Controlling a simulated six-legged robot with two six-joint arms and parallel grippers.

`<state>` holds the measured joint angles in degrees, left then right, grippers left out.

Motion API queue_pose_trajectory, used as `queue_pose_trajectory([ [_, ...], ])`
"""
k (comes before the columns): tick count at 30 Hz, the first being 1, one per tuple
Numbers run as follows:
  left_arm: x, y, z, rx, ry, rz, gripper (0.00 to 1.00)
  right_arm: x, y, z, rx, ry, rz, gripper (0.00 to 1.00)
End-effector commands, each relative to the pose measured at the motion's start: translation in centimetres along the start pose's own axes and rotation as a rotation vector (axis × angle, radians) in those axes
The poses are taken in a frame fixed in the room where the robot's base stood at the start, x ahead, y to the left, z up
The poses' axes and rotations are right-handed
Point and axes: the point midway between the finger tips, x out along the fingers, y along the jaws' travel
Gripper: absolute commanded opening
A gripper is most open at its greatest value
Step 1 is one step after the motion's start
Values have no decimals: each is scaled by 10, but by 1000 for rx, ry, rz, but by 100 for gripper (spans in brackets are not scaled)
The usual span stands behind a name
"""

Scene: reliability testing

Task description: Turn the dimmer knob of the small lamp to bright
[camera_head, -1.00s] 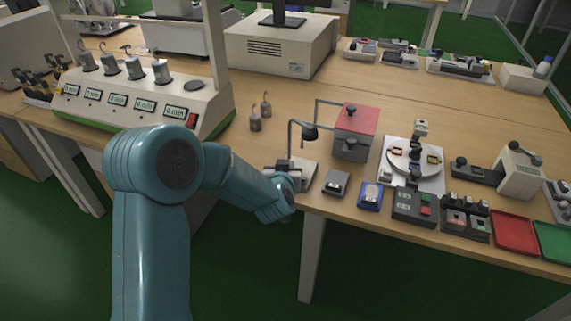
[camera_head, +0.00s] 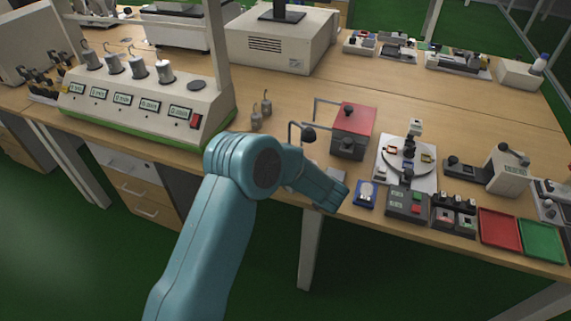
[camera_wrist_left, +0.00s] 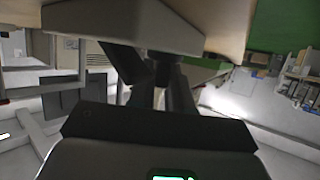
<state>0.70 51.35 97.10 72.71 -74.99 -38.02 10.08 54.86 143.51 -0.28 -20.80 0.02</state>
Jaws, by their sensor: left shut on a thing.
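The small lamp (camera_head: 308,135) stands near the front edge of the bench, with a dark shade on a thin bent arm. My left arm covers most of its pale base in the head view. In the left wrist view, a beige block (camera_wrist_left: 120,18), which looks like the lamp's base, is close in front of the fingers. My left gripper (camera_wrist_left: 158,72) is shut with its dark fingertips at this block. The grip appears to be on the dimmer knob, which the fingers hide. The knob's setting cannot be read. My right gripper is not in view.
A red-topped grey box (camera_head: 353,132) stands just right of the lamp. A blue device (camera_head: 365,194) and a control box with buttons (camera_head: 407,203) line the front edge to the right. A beige weight console (camera_head: 145,103) stands to the left. Bench behind the lamp is fairly clear.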

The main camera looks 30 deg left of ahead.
Motion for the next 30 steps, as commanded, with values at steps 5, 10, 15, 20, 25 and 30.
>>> queue_pose_trajectory([
  [5,0,0,-2,-10,5,-19,0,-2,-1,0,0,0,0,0],
  [10,0,0,-2,-12,5,-21,0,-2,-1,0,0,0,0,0],
  [15,0,0,-2,-12,6,-21,0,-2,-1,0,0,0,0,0],
  [20,0,0,-2,-12,5,-20,39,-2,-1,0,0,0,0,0],
  [25,0,0,-1,-10,3,-20,39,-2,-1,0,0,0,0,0],
  [30,-10,1,-1,-10,2,-17,39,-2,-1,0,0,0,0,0],
])
